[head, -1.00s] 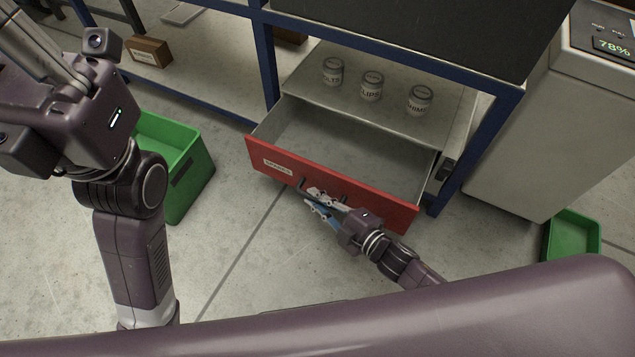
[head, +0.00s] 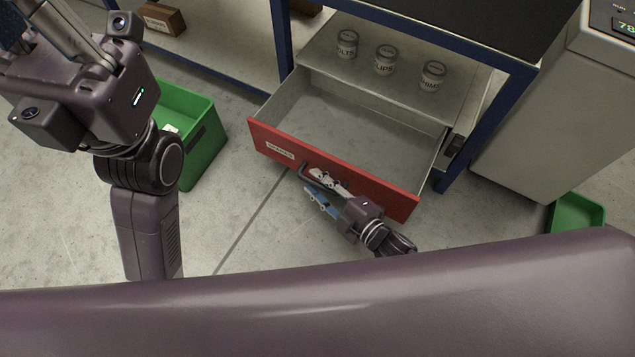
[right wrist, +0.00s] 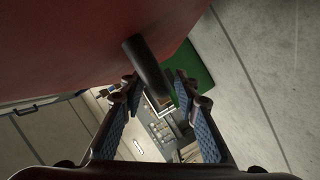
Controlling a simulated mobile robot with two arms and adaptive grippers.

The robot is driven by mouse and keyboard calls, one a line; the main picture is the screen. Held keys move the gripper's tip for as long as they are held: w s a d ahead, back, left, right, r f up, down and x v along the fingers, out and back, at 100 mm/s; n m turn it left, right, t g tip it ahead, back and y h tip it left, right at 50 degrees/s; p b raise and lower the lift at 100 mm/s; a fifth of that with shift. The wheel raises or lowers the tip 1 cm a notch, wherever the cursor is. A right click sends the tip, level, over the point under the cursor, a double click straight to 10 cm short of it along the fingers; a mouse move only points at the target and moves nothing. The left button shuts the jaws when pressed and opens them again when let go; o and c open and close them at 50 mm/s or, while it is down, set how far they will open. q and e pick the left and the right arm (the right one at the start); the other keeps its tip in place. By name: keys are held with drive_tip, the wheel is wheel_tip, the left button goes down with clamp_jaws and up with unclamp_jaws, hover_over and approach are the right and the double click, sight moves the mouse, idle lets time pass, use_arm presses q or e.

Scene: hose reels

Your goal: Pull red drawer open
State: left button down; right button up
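The red drawer (head: 365,187) is pulled well out of the cabinet in the head view, its grey tray (head: 350,125) empty. Its dark bar handle (head: 303,171) sits on the front; it also shows in the right wrist view (right wrist: 147,66). My right gripper (head: 314,187) is at the handle with its fingers apart.
Three labelled cans (head: 385,60) stand on the grey shelf (head: 450,90) above the drawer. A green bin (head: 205,140) is left of the drawer, and another green bin (head: 577,213) is at the right near a grey cabinet (head: 545,130). Blue frame posts (head: 281,40) flank the drawer.

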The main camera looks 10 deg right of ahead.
drive_tip(key=v, duration=1.2)
drive_tip(key=shift+r, duration=0.1)
idle(0.4)
